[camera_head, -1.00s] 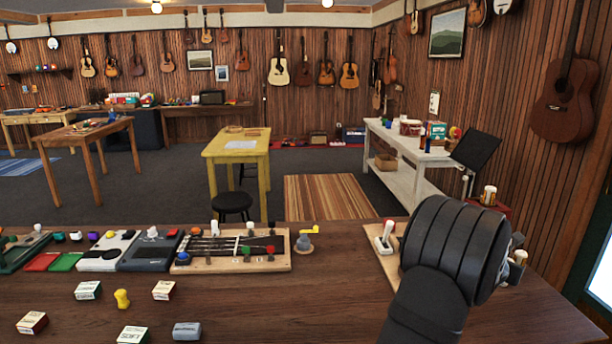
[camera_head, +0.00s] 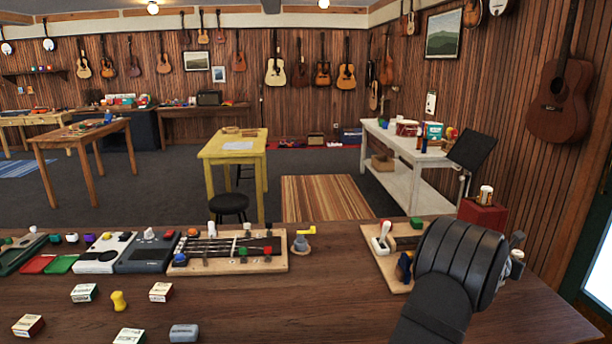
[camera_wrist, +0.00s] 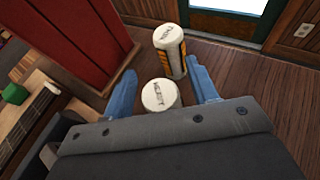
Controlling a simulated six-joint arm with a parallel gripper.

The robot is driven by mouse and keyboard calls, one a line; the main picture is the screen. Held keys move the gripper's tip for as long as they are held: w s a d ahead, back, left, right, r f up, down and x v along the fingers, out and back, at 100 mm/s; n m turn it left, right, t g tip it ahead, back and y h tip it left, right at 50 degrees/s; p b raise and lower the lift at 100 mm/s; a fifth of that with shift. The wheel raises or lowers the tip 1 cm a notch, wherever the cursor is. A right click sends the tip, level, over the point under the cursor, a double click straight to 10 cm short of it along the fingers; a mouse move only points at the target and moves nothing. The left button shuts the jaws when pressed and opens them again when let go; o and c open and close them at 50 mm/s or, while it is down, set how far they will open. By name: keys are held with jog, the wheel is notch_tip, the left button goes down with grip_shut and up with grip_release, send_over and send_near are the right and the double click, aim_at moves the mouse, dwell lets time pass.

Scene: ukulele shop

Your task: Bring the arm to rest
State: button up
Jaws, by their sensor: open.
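My gripper (camera_wrist: 162,78) shows in the wrist view with its two blue fingers apart. A container with a round white lettered lid (camera_wrist: 159,95) shows between the fingers; I cannot tell how far below them it stands. A second white-lidded container (camera_wrist: 168,52) with an orange-striped side stands just beyond the fingertips. In the head view my dark, ribbed arm is at the lower right, over the wooden table (camera_head: 300,300), and hides the fingers.
A red box (camera_head: 480,214) with a white-topped container (camera_head: 486,194) on it stands beyond my arm. A wooden board (camera_head: 375,245) with a white lever lies left of my arm. A string board (camera_head: 228,263) and several small boxes lie further left. The table's middle front is clear.

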jog(key=shift+f, duration=0.2)
jog(key=shift+f, duration=0.1)
jog(key=v, duration=1.2)
jog(key=x, duration=1.2)
jog(key=shift+r, duration=1.55)
jog(key=w+a+r+n+t+y, duration=0.1)
jog(key=w+a+r, duration=0.2)
jog(key=a, duration=0.4)
jog(key=w+a+r+n+t, duration=0.1)
jog(key=w+a+r, duration=0.3)
jog(key=a, duration=0.3)
jog(key=w+a+r+n+y, duration=0.1)
jog(key=w+a+r, duration=0.2)
jog(key=a, duration=0.4)
jog(key=shift+w+a+r+t+y, duration=0.15)
jog(key=shift+w+t+y, duration=0.15)
jog(key=shift+w+t, duration=0.1)
